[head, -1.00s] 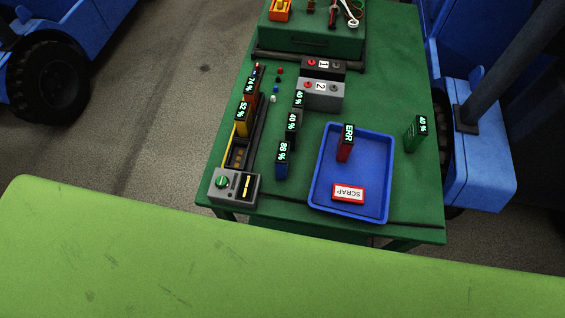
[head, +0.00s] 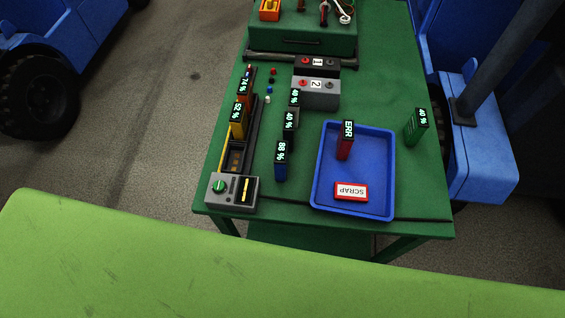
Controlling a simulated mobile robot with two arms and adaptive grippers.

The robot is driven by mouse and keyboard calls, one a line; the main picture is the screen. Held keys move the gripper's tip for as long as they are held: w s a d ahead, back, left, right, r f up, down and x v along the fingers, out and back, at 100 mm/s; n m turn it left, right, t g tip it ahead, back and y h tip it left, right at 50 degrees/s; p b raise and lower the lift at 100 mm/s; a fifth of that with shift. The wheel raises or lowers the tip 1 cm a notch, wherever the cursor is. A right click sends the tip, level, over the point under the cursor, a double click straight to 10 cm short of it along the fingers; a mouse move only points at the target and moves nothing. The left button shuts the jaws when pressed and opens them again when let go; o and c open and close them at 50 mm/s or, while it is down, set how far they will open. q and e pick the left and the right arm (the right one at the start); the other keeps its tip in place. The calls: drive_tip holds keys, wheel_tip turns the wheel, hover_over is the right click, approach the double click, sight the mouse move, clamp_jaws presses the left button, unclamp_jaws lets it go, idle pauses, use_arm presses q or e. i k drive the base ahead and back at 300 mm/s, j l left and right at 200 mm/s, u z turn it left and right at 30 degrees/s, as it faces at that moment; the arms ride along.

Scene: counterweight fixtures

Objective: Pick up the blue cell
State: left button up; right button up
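The blue cell (head: 281,170) stands upright on the green table, left of the blue tray. Its dark top display reads 88 %. Neither of my grippers shows in the head view, and nothing touches the blue cell.
The blue tray (head: 388,180) holds a red cell (head: 345,148) marked ERR and a SCRAP sign (head: 351,191). A charger rack (head: 219,187) with yellow and orange cells is on the left. Dark cells stand behind the blue cell. A green cell (head: 412,133) is at right. Blue vehicles flank the green table (head: 420,190).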

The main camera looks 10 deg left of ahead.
sight(281, 157)
drive_tip(key=k+j+z, duration=0.15)
drive_tip(key=j+z, duration=0.2)
drive_tip(key=k+j+z, duration=0.3)
drive_tip(key=j, duration=0.15)
drive_tip(key=k+j+z, duration=0.2)
drive_tip(key=j+z, duration=0.15)
